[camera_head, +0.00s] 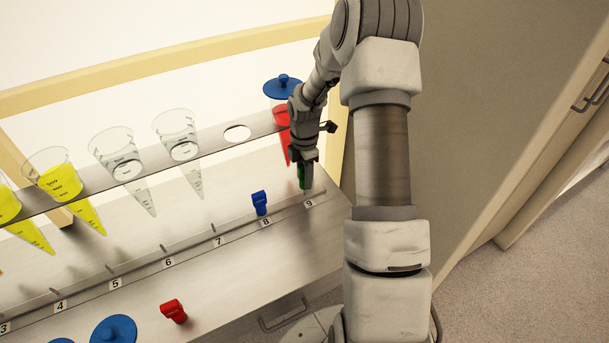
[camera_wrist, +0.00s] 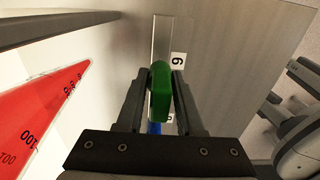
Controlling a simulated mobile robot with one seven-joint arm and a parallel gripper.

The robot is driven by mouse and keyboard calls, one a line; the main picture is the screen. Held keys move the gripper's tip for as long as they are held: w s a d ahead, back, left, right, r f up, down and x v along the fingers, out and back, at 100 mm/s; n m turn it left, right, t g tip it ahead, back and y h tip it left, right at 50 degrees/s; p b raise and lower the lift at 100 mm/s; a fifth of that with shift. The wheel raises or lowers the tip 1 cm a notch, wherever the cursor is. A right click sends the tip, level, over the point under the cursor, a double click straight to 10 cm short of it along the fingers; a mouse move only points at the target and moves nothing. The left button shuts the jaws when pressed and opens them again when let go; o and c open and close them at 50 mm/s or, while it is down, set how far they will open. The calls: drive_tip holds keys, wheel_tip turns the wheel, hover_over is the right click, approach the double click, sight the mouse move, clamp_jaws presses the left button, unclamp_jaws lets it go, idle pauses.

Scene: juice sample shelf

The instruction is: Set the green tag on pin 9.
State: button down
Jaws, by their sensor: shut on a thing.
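The green tag (camera_wrist: 160,92) is between the fingers of my gripper (camera_wrist: 162,88), which is shut on it. In the head view the green tag (camera_head: 301,177) shows just below my gripper (camera_head: 305,170), over the rail end near the label 9 (camera_head: 308,203). In the wrist view the label 9 (camera_wrist: 178,61) lies just beyond the tag. Pin 9 itself is hidden by the tag and fingers. I cannot tell whether the tag touches the pin.
A blue tag (camera_head: 260,202) is at pin 8. A red tag (camera_head: 173,311) lies on the surface in front. A red-filled cone (camera_head: 282,116) with a blue lid (camera_head: 282,88) stands close beside my gripper. Clear cones (camera_head: 178,137) and yellow cones (camera_head: 62,183) sit in the rack to the left.

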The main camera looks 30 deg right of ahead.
drive_tip(key=shift+f+b, duration=0.75)
drive_tip(key=shift+f, duration=0.85)
idle(0.5)
drive_tip(key=shift+c, duration=2.3)
unclamp_jaws()
wheel_tip(320, 180, up, 18)
drive_tip(key=p, duration=0.3)
drive_tip(key=shift+f, duration=0.15)
